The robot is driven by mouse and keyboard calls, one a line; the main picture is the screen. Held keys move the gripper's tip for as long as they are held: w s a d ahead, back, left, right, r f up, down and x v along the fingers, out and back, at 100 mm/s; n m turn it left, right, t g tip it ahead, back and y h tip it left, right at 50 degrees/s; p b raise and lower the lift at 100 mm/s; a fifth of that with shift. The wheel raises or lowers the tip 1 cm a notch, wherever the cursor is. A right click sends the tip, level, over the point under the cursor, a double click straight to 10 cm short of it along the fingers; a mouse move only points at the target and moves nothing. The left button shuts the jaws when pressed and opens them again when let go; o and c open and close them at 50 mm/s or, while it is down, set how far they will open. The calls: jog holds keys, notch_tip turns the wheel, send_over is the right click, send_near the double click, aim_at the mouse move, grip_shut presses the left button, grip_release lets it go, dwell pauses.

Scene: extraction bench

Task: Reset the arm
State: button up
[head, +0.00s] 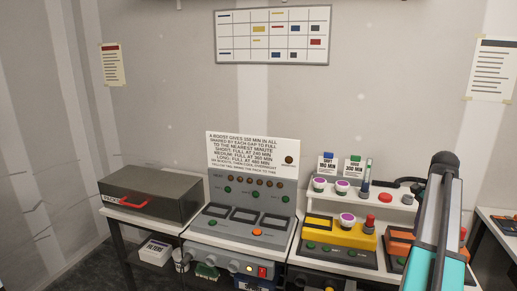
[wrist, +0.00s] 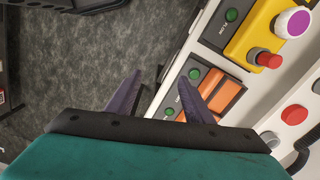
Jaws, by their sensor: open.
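My gripper (wrist: 163,82) is open and empty in the wrist view, its two dark fingers apart. It points down over the bench's front edge, with dark floor to its left. The right finger overlaps an orange block (wrist: 222,95) on a grey base, which also shows in the head view (head: 400,245). In the head view my teal arm rises at the right, and the gripper itself is out of sight there.
A yellow device (head: 340,236) with a purple-topped knob stands left of my arm. A grey console (head: 240,222) and a dark box with a red handle (head: 148,193) stand further left. A red button (wrist: 294,114) sits right of the orange block.

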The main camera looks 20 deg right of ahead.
jog(key=w+a+f+n+g+y+b, duration=0.15)
jog(key=w+a+f, duration=0.35)
jog(key=a+f, duration=0.7)
jog(key=w+a+f+n+g+b, duration=0.1)
jog(key=w+a+f+n+g, duration=0.3)
jog(key=a+f, duration=0.85)
jog(key=s+a+f+n+b, duration=0.1)
jog(key=s+a+f+n, duration=0.25)
jog(key=a+f, duration=1.4)
jog(key=s+a+f+n+h+b, duration=0.1)
jog(key=s+a+f+n, duration=0.5)
jog(key=s+f, duration=0.3)
jog(key=s+a+f+n+h, duration=0.1)
jog(key=s+a+f+n, duration=0.5)
jog(key=s+f, duration=0.4)
jog(key=shift+s+a+f+n+b, duration=0.2)
jog(key=shift+s+a+n+b, duration=0.35)
jog(key=shift+s, duration=0.85)
jog(key=shift+a, duration=0.15)
